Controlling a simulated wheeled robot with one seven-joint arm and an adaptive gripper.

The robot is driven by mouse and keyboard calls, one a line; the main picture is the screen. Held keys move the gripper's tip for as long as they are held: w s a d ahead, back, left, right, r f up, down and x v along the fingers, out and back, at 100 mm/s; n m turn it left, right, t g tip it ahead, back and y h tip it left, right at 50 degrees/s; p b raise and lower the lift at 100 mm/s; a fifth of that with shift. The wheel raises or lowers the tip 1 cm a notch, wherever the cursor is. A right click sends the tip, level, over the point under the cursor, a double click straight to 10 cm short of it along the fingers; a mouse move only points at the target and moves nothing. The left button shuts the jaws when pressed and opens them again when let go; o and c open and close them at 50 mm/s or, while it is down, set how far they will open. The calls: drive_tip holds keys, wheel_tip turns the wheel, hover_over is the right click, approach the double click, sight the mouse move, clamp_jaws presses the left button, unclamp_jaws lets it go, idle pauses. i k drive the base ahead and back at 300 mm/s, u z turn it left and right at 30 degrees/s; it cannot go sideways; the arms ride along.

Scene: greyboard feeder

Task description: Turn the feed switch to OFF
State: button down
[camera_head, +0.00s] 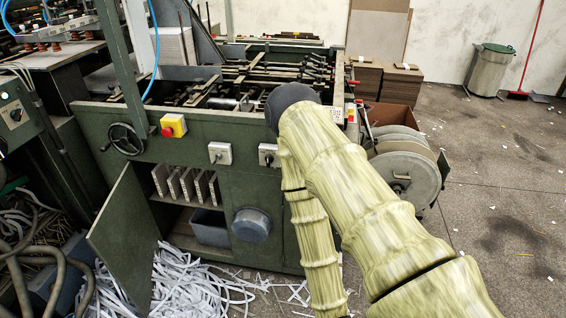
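One switch (220,153) is in clear view. The other switch (267,155) is just left of my arm, which passes close in front of it. I cannot read any labels, so I cannot tell which is the feed switch or how the knobs are set. My arm, in a pale yellow sleeve, reaches up from the bottom right to a dark rounded joint in front of the machine's top right edge. My gripper does not show; the arm may hide it.
A red button on a yellow box (173,126) and a handwheel (125,139) are on the panel's left. A cabinet door (125,240) hangs open below, with paper strips (190,285) on the floor. A grey reel (405,172) stands right. The right floor is mostly clear.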

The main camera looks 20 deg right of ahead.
sight(269, 158)
drive_tip(key=z, duration=0.65)
drive_tip(key=i, duration=0.4)
drive_tip(key=u, duration=0.65)
drive_tip(key=k, duration=1.3)
drive_tip(key=u, duration=0.25)
drive_tip(key=i, duration=0.6)
drive_tip(key=u, duration=0.3)
